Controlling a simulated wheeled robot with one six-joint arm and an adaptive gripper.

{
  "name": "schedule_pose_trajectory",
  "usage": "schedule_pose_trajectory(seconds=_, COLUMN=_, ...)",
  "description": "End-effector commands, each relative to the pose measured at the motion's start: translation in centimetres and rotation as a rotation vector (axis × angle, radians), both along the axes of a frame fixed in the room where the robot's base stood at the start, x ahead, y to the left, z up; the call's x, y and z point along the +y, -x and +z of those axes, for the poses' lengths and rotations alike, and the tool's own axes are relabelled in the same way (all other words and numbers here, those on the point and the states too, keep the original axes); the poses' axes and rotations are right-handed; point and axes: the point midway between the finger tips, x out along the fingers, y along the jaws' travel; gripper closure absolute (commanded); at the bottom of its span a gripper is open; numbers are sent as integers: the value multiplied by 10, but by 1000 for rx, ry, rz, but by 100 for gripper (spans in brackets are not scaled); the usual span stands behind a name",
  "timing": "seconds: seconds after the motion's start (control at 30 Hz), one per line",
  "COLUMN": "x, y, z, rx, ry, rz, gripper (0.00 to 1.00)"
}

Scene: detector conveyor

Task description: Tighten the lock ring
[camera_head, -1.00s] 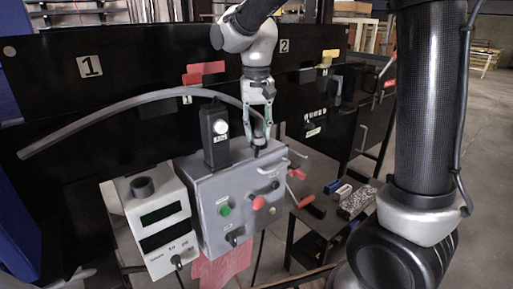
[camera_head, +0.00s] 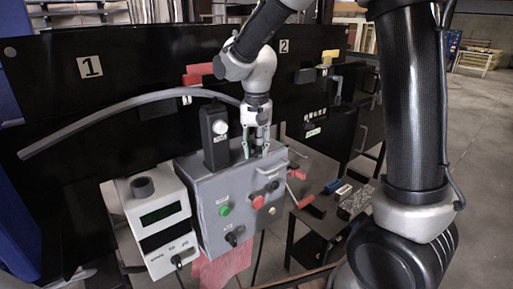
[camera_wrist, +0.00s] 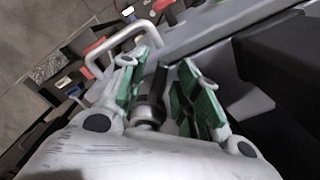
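My gripper (camera_head: 257,150) points down at the top of the grey control box (camera_head: 210,190), right of the black upright device (camera_head: 215,135). The wrist view shows its two green-padded fingers (camera_wrist: 160,88) apart, on either side of a dark cylindrical fitting with a collar (camera_wrist: 151,108), which looks like the lock ring. The fingers do not look closed on it; contact on either side is hard to judge. In the head view the gripper mostly hides the fitting. A grey curved hose (camera_head: 110,112) runs in from the left and passes out of sight at the gripper.
A white meter box (camera_head: 158,225) stands left of the control box. A metal handle (camera_wrist: 92,55) rises close beside the left finger in the wrist view. Small blocks (camera_head: 333,187) lie on the right-hand table.

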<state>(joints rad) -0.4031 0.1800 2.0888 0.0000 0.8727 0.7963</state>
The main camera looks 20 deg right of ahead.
Motion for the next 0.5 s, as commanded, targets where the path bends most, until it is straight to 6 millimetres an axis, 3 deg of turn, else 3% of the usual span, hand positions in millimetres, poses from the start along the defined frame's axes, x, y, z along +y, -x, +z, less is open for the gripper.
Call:
schedule_pose_trajectory(seconds=0.1, x=0, y=0, z=0, rx=0, ry=0, rz=0, gripper=70)
schedule_pose_trajectory(seconds=0.27, x=0, y=0, z=0, rx=0, ry=0, rz=0, gripper=99)
schedule_pose_trajectory(seconds=0.5, x=0, y=0, z=1, rx=0, ry=0, rz=1, gripper=100)
